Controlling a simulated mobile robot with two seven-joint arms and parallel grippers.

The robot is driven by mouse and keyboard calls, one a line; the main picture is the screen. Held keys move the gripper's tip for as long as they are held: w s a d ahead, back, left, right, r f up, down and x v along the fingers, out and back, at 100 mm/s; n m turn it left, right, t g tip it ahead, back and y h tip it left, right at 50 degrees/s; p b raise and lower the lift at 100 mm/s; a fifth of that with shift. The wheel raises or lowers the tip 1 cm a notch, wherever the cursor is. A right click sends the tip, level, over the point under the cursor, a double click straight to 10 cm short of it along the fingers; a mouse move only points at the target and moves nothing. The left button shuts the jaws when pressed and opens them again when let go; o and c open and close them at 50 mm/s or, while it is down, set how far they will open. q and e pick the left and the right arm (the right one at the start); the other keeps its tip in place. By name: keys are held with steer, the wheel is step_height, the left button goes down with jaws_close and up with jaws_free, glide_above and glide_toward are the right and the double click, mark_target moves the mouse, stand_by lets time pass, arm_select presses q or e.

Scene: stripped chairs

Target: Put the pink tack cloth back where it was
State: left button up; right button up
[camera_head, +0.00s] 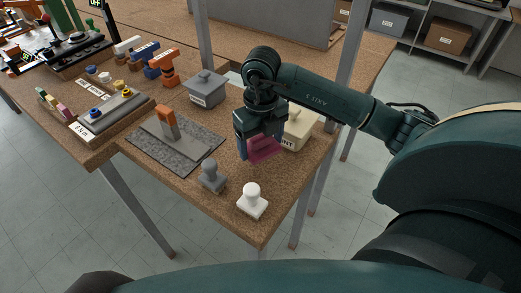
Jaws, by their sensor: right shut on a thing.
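The pink tack cloth (265,150) is in the fingers of my right gripper (259,146). The gripper points down over the right part of the workbench (240,220), and the cloth hangs at or a little above the bench top; I cannot tell whether it touches. A cream lidded box (300,130) with a partly hidden label stands just behind and to the right of the cloth. A grey lidded box (206,91) with a label stands behind and to the left. My left gripper is not in view.
A grey mat (150,154) holds a grey block with an orange handle (168,122). A grey knobbed stamp (211,176) and a white one (252,201) stand near the front edge. Metal posts rise behind.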

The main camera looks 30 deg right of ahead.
mark_target(261, 151)
step_height(261, 151, down, 3)
steer(key=shift+f, duration=0.15)
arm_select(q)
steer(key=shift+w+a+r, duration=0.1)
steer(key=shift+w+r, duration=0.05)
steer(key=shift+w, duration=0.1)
arm_select(e)
steer(key=shift+f, duration=0.15)
steer(key=shift+f, duration=0.1)
steer(key=o, duration=0.5)
steer(key=shift+f, duration=0.1)
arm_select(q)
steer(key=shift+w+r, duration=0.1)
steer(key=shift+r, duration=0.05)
arm_select(e)
steer(key=shift+o, duration=0.9)
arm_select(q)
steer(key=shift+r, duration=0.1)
